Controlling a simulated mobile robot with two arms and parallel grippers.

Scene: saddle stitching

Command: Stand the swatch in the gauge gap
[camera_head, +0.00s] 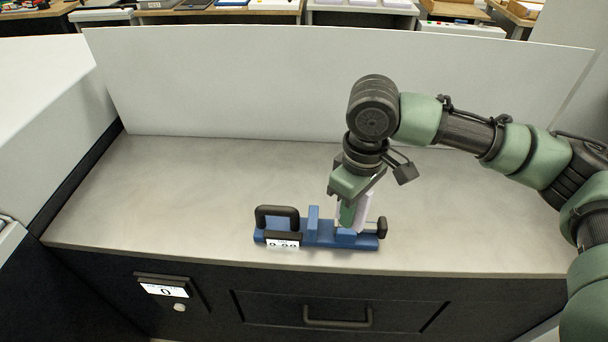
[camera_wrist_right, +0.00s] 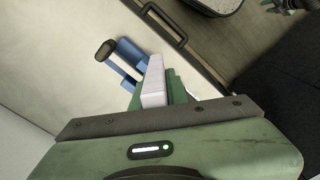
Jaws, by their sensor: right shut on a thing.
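The blue gauge (camera_head: 325,242) lies near the front edge of the grey worktop. It has a black handle and a small display at its left, upright blue blocks, and a black knob at its right end. My right gripper (camera_head: 350,212) points down over the gauge's right part, shut on a pale lilac-white piece, apparently the swatch (camera_head: 366,207). The swatch (camera_wrist_right: 154,80) also shows in the right wrist view, beside a green finger, with part of the blue gauge (camera_wrist_right: 131,52) beyond it. I cannot tell whether the swatch sits in the gap. My left gripper is out of view.
A pale panel (camera_head: 300,85) stands along the back of the worktop (camera_head: 200,190). The worktop is clear left and right of the gauge. Below its front edge are a drawer handle (camera_head: 338,319) and a small display (camera_head: 163,289).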

